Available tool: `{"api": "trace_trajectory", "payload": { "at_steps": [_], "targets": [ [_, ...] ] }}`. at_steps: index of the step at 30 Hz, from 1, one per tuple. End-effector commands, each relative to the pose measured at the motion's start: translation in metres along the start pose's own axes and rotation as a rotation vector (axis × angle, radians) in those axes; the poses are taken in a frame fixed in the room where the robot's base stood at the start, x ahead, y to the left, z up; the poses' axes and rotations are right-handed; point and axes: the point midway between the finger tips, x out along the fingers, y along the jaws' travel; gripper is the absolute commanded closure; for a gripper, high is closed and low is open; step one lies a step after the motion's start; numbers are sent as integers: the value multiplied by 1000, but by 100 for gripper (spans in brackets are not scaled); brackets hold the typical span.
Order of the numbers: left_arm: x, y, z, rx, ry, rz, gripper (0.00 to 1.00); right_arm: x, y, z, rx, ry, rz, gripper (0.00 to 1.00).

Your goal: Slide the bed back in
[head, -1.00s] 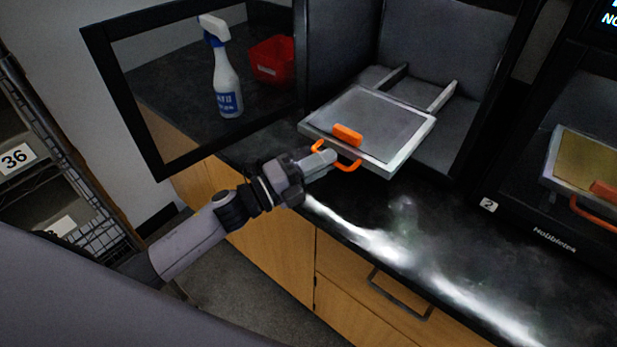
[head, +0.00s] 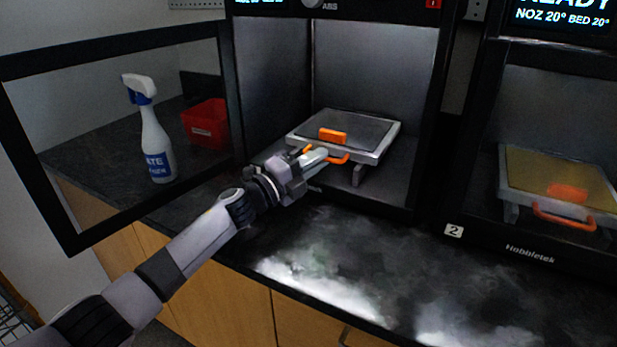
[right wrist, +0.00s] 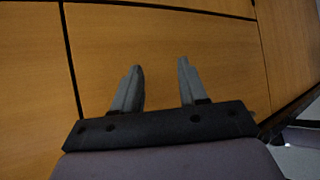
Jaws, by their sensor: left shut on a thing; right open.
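The print bed (head: 365,129) is a grey plate with a light metal frame and an orange block (head: 333,135) on top. It sits inside the open left printer (head: 285,80), on rails, with its front edge near the printer's opening. My left gripper (head: 318,157) is shut on the orange handle (head: 338,159) at the bed's front edge. Its fingertips partly hide the handle. My right gripper (right wrist: 155,90) is open and empty in the right wrist view, in front of wooden cabinet fronts (right wrist: 160,40).
The printer's framed door (head: 62,220) stands open at the left. Behind it show a spray bottle (head: 155,140) and a red bin (head: 205,124). A second printer (head: 545,262) with a tan bed (head: 560,177) stands at the right. The dark counter (head: 400,275) in front is clear.

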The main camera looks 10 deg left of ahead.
Motion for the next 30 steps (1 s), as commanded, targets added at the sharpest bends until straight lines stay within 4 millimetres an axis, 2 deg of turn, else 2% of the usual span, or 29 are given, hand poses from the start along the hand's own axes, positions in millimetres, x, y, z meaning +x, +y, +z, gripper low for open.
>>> {"api": "trace_trajectory", "payload": {
  "at_steps": [14, 15, 17, 26, 30],
  "targets": [
    [5, -1, 3, 1, -6, -1, 100, 3, 1, 3, 3, 3, 4, 57],
    [5, -2, 4, 1, -6, -1, 83, 3, 1, 3, 4, 4, 4, 57],
    [5, -1, 3, 1, -6, -1, 65, 3, 0, 3, 7, 3, 4, 57],
    [4, 0, 2, 0, -2, 1, 65, 2, 0, 4, 9, 0, 4, 57],
    [-3, 0, 3, 0, -2, 1, 65, 0, 0, 4, 9, -3, 4, 57]
  ]
}}
